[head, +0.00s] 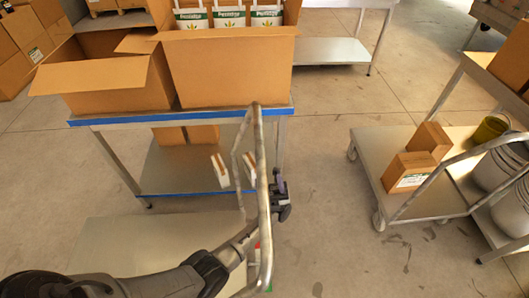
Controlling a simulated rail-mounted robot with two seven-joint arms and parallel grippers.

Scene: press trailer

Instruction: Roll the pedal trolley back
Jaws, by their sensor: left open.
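A flat trolley with a bare grey deck (120,245) stands in the lower left of the head view. Its tubular metal push handle (263,190) rises upright at the deck's right side. Small red and green parts show low by the handle, partly hidden; I cannot tell whether they are a pedal. My left arm reaches across the deck from the lower left. My left gripper (281,196) is open at the handle's upright tube, with its dark jaws just right of it. I cannot tell whether they touch or surround the tube. My right gripper is out of view.
A blue-edged table (190,117) with large open cartons (228,75) stands just beyond the deck; white packs fill one. A second trolley (440,201) at right carries small boxes (409,171), beside white buckets (497,166). Grey floor between is clear.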

